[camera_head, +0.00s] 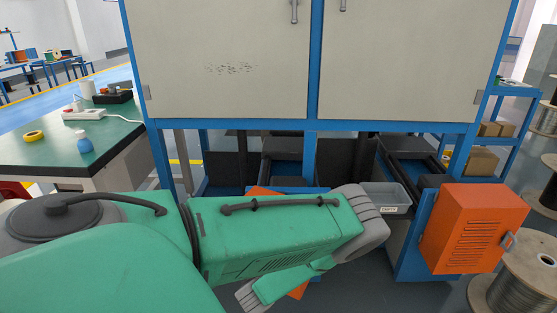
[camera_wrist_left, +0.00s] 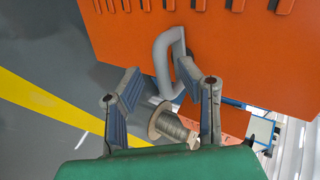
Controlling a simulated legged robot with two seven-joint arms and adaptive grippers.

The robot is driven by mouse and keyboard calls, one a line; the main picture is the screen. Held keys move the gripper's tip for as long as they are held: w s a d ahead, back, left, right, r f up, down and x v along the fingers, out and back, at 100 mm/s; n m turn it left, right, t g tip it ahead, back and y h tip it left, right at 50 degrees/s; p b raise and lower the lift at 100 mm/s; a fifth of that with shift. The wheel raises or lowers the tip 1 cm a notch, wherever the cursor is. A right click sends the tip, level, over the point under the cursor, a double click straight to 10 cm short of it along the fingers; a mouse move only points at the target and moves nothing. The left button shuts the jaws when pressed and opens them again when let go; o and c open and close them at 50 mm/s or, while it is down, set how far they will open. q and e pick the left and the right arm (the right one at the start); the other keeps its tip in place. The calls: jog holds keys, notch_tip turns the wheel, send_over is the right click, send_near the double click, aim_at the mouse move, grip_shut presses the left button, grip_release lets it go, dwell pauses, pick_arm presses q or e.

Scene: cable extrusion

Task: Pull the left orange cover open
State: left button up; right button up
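The left orange cover is mostly hidden behind my green left arm in the head view; an orange strip shows above the arm (camera_head: 262,191) and another patch below it (camera_head: 299,291). In the left wrist view an orange cover (camera_wrist_left: 240,55) with dark slots fills the top right, and its grey curved handle (camera_wrist_left: 164,62) stands out from it. My left gripper (camera_wrist_left: 158,78) is open, with one finger on each side of the handle's lower part. The right finger overlaps the handle in the picture; I cannot tell whether they touch. My right gripper is not in view.
A second orange cover (camera_head: 473,229) with a handle is at the right. A grey bin (camera_head: 386,197) sits between the covers. Wire spools (camera_head: 515,281) stand at the far right. A green-topped table (camera_head: 75,146) is at the left. A large cabinet (camera_head: 220,60) overhangs the back.

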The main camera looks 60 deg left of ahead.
pick_arm(q)
jog(key=v, duration=1.1)
jog(key=shift+w+d+f, duration=0.1)
